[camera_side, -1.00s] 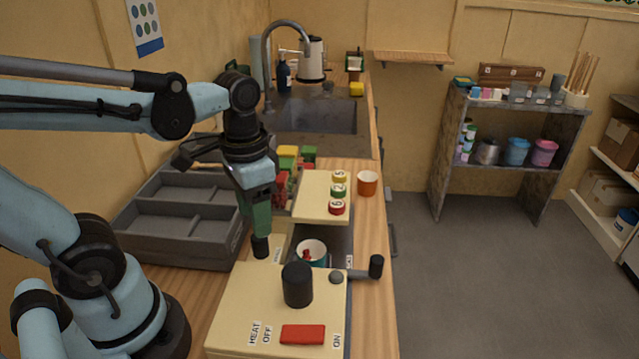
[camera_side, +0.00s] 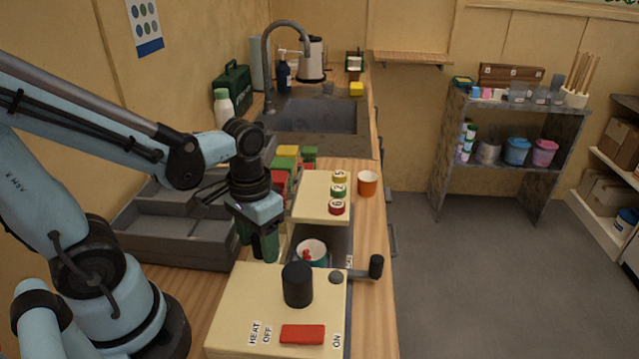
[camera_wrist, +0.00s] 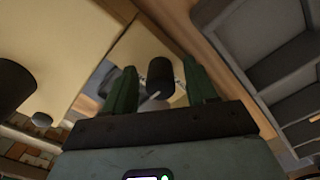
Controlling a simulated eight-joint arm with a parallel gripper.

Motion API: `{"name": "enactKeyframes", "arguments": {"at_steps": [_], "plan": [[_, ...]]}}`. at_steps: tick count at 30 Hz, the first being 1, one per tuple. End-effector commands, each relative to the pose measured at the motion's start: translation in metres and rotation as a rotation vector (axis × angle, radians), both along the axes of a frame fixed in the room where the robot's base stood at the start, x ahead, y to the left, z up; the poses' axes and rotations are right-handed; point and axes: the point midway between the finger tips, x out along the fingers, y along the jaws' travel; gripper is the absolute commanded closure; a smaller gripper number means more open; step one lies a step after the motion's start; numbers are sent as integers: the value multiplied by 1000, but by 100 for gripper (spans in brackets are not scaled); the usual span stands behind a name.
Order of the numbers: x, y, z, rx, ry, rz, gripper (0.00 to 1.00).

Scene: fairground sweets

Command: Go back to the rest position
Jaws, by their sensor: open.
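My gripper (camera_side: 264,246) is open, with its green fingers pointing down beside the cream machine in the side view. It is left of a cup (camera_side: 311,252) with red bits in it, which stands in the machine's bay. In the wrist view the two green fingers of my gripper (camera_wrist: 158,88) stand apart. A dark knob (camera_wrist: 160,76) shows between them, farther off; I cannot tell whether anything touches it. Nothing is seen held.
The cream machine (camera_side: 235,310) has a black knob (camera_side: 297,285), a red switch (camera_side: 302,334) and a side lever (camera_side: 376,266). A grey divided tray (camera_side: 185,255) lies to the left. An orange cup (camera_side: 367,183) stands behind right. The sink (camera_side: 315,117) is at the back.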

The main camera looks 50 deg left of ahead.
Motion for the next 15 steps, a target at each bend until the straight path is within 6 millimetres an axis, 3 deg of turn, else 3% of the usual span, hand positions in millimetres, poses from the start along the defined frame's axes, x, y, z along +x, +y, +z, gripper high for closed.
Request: {"name": "enactKeyframes", "arguments": {"at_steps": [15], "plan": [[1,-1,0,0,0,462,43]]}}
